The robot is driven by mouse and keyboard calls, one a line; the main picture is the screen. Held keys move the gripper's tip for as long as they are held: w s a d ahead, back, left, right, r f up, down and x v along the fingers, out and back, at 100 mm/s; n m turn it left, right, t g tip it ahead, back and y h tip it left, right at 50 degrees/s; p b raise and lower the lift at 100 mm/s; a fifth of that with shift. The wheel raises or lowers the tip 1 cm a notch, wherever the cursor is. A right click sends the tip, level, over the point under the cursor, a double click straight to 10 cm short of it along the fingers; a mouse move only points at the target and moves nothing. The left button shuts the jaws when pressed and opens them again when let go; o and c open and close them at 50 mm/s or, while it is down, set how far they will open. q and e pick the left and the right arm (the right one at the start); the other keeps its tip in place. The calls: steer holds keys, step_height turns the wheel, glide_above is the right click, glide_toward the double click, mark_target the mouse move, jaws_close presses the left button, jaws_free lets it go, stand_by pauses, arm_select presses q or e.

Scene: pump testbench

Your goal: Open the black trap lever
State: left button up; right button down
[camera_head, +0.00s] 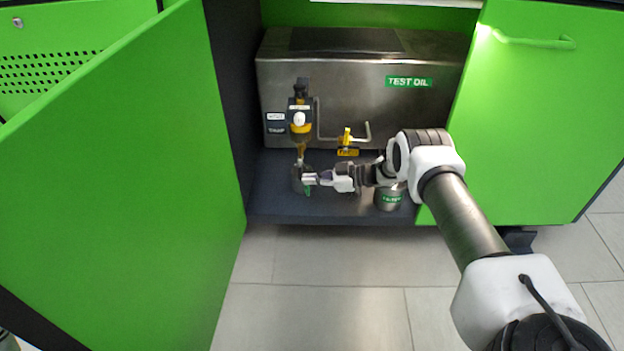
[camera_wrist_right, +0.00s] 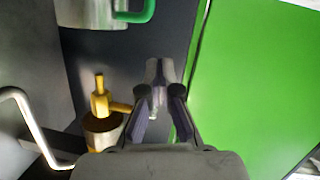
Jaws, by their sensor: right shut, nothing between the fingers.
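The trap unit (camera_head: 300,118) is on the front of the steel tank's left end, with a black top, a white knob and yellow parts. I cannot clearly make out its black lever. In the right wrist view the gripper (camera_wrist_right: 164,112) is shut and empty. A yellow fitting on a brass-coloured body (camera_wrist_right: 102,100) shows left of the fingers there, apart from them. My left gripper is not in view.
A steel TEST OIL tank (camera_head: 335,85) fills the cabinet. A yellow tap (camera_head: 347,140) is right of the trap. A metal can (camera_head: 390,200) stands below my forearm. A cup with a green handle (camera_wrist_right: 90,12) tops the wrist view. The open green door (camera_head: 120,190) bounds the left side.

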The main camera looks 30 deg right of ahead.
step_height(320, 180, up, 10)
stand_by(0.3)
stand_by(0.3)
